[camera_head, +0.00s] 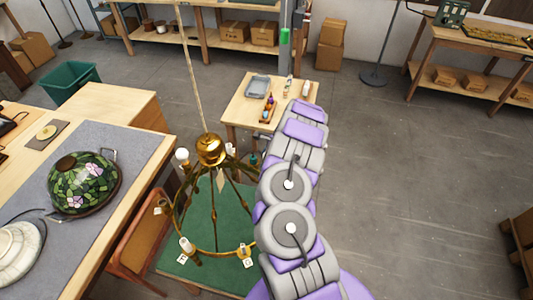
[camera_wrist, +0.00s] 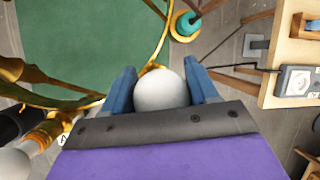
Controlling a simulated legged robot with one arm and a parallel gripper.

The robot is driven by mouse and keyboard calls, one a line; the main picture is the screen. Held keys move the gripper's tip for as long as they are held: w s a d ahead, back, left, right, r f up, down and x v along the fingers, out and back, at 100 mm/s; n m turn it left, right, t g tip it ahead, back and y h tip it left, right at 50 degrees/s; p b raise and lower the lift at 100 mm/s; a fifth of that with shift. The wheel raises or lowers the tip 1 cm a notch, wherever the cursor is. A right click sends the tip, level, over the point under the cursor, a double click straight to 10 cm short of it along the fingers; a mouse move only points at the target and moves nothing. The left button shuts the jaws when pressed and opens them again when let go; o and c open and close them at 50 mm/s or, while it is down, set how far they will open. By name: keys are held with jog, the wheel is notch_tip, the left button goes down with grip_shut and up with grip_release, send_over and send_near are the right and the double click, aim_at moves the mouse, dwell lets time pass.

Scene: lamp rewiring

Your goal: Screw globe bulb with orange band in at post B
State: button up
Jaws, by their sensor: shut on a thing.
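My gripper (camera_wrist: 161,84) is shut on a white globe bulb (camera_wrist: 162,91), with its blue fingers on either side of it. No orange band shows on the part of the bulb in view. The brass ring chandelier (camera_head: 210,150) hangs on a cord over a green mat; its ring also shows in the wrist view (camera_wrist: 150,58), beyond the bulb. A teal piece (camera_wrist: 188,22) sits in a brass cup on the ring, apart from the bulb. I cannot make out which post is B. In the head view my arm hides the gripper and held bulb.
Another white globe (camera_head: 182,155) is at the chandelier's left. A small table (camera_head: 238,108) behind holds a grey tray (camera_head: 258,87) and a rack of small parts (camera_head: 267,108). A workbench with a stained-glass shade (camera_head: 84,183) stands at left.

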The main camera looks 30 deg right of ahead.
jog(key=o, duration=1.5)
jog(key=shift+o, duration=0.2)
jog(key=b+v, duration=0.1)
jog(key=v, duration=1.6)
jog(key=shift+b, duration=0.35)
